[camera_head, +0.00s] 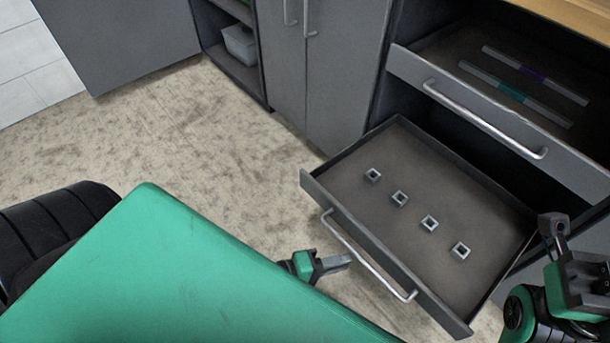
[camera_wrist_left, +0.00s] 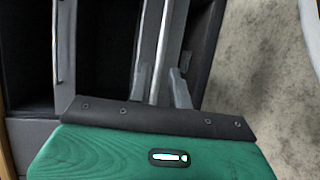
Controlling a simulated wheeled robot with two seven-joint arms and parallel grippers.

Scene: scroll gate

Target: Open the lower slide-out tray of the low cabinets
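The lower slide-out tray (camera_head: 345,185) is pulled well out of the low cabinet in the head view. Several small square metal pieces lie in it in a row. Its long bar handle (camera_head: 365,256) runs along the front; a pale bar, apparently this handle, shows in the left wrist view (camera_wrist_left: 166,40). My left gripper (camera_head: 340,262) is beside the handle, on its outer side. In the left wrist view its fingers (camera_wrist_left: 160,86) are apart, with the bar showing between them; contact is unclear. My right gripper (camera_head: 580,255) is at the right edge, partly cut off, its opening unclear.
The upper drawer (camera_head: 410,68) above is also partly out, with bars lying inside and its own handle (camera_head: 480,118). Closed cabinet doors (camera_head: 335,75) and an open shelf with a grey bin (camera_head: 240,44) stand further left. The floor (camera_head: 190,130) left of the tray is clear.

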